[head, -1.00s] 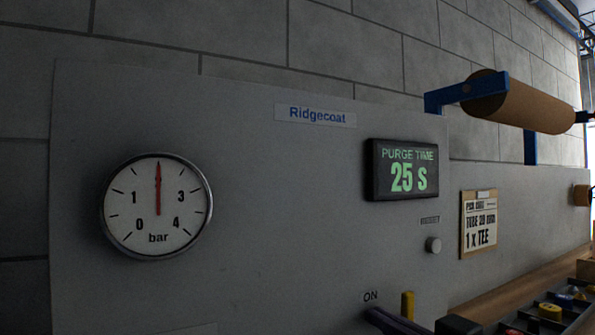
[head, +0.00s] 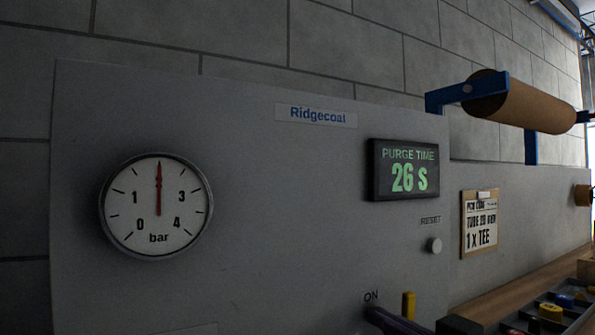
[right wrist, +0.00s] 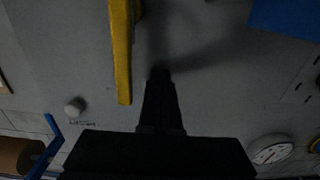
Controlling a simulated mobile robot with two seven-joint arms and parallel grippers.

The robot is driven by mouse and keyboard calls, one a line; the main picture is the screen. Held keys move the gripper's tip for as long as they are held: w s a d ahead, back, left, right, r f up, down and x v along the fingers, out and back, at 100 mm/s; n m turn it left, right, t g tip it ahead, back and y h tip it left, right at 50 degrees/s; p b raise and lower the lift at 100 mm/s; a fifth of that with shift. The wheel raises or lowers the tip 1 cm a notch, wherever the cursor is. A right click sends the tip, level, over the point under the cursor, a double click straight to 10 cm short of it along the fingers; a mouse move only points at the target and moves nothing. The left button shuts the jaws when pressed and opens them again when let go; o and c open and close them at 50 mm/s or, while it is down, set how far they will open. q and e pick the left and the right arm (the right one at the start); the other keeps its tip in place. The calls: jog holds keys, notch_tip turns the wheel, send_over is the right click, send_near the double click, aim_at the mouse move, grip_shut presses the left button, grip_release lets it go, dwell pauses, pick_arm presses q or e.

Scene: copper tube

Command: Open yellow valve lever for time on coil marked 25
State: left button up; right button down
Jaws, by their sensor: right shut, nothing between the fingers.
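The yellow valve lever (head: 408,305) shows at the bottom edge of the head view, upright beside the ON label (head: 371,296). In the right wrist view the lever (right wrist: 121,55) is a long yellow bar left of my right gripper (right wrist: 160,76). The gripper is shut and empty, with a gap to the lever in that picture. The coil marked 25 cannot be made out. My left gripper is not in view.
A round reset knob (head: 434,245) sits below the display. An order card (head: 480,224) hangs to its right, under a brown paper roll (head: 525,103) on a blue bracket. A dark parts tray (head: 560,303) stands on the wooden bench at the lower right.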

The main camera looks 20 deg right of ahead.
aim_at(420, 293)
jog(key=d+b, duration=0.7)
jog(key=w+d+b, duration=0.1)
jog(key=d+b, duration=0.2)
jog(key=d, duration=0.1)
jog(key=shift+b, duration=0.35)
jog(key=shift+s, duration=0.1)
